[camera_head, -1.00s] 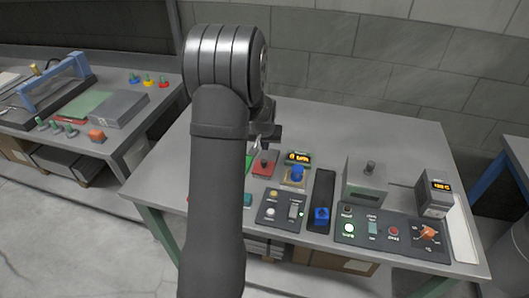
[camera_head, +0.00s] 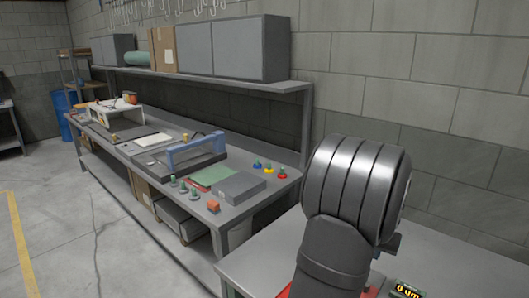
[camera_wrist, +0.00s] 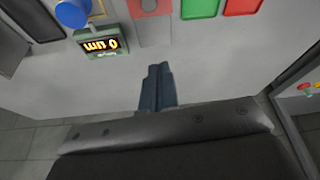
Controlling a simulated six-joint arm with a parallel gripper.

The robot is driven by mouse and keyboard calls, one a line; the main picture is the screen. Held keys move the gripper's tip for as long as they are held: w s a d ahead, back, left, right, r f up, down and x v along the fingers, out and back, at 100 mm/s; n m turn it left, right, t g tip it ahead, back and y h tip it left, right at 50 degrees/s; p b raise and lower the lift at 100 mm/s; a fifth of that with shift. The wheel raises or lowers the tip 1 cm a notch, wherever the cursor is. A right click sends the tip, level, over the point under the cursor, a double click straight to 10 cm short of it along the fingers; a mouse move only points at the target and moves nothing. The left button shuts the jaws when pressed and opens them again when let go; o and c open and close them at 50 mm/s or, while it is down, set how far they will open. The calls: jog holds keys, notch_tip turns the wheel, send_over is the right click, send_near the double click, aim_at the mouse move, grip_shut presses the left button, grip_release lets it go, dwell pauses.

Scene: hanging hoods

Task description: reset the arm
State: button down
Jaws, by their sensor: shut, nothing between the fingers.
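My arm fills the lower right of the head view, and its thick ribbed joint hides most of my gripper there. In the wrist view my gripper (camera_wrist: 157,88) shows as dark blue-grey fingers closed together with nothing between them. The fingers are over the grey table top (camera_wrist: 60,95). A small green-framed display (camera_wrist: 100,44) with orange characters is at the upper left of the fingers. It also shows in the head view, at the bottom right (camera_head: 407,291). A blue knob (camera_wrist: 72,13) is beside it in the wrist view.
In the head view, a long cluttered workbench (camera_head: 130,175) stands at left, under a shelf (camera_head: 215,80) with grey cabinets.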

jog(key=x, duration=0.8)
jog(key=shift+f, duration=0.3)
jog(key=shift+s+a+f, duration=0.65)
jog(key=shift+s+f, duration=0.05)
jog(key=shift+s, duration=0.15)
jog(key=shift+s+a, duration=0.3)
jog(key=shift+s, duration=0.1)
